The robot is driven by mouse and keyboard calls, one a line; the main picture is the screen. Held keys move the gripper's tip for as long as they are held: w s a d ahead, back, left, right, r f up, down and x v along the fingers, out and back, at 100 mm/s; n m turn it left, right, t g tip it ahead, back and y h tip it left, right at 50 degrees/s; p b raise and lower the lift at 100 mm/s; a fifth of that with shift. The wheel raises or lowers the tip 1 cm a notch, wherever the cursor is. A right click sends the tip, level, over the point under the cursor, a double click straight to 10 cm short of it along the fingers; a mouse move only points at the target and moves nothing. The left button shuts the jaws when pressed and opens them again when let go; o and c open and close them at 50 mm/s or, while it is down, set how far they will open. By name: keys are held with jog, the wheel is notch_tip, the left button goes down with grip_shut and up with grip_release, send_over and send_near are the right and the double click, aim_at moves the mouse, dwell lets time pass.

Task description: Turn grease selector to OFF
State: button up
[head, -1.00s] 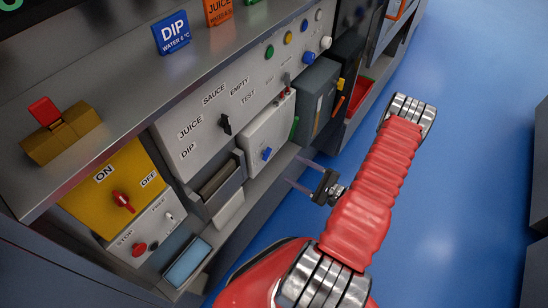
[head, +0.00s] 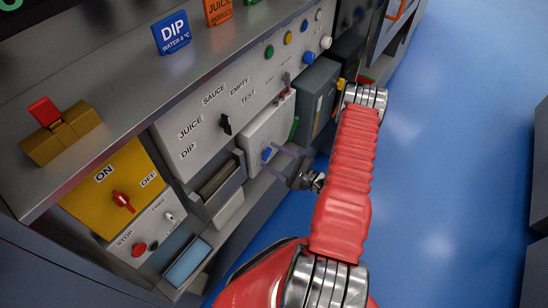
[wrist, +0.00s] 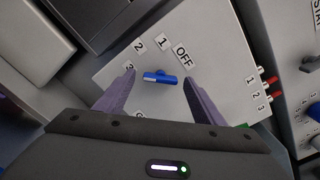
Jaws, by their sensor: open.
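The grease selector is a blue bar knob (wrist: 160,78) on a pale panel marked OFF, 1, 2 and 3. The OFF label (wrist: 183,54) is to the upper right of the knob in the wrist view. The knob lies nearly level there, with a pale mark at its left end, on the side of the 3 label (wrist: 129,67). It also shows in the head view (head: 267,153). My gripper (head: 273,161) is open in front of the panel, its two fingers on either side of the knob in the wrist view. I see no finger touching the knob.
A yellow panel with a red ON/OFF switch (head: 122,200) is at the left. A black selector (head: 226,124) marked JUICE, SAUCE and DIP is above left. An open grey bin (head: 218,184) juts out below. Blue floor (head: 440,150) is clear at the right.

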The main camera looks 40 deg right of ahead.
jog(key=shift+c, duration=0.5)
jog(key=c, duration=0.9)
jog(key=shift+c, duration=0.2)
jog(key=shift+m, duration=0.5)
jog(key=shift+d+f+m, duration=0.1)
jog(key=shift+d+m, duration=0.05)
jog(key=shift+m, duration=12.85)
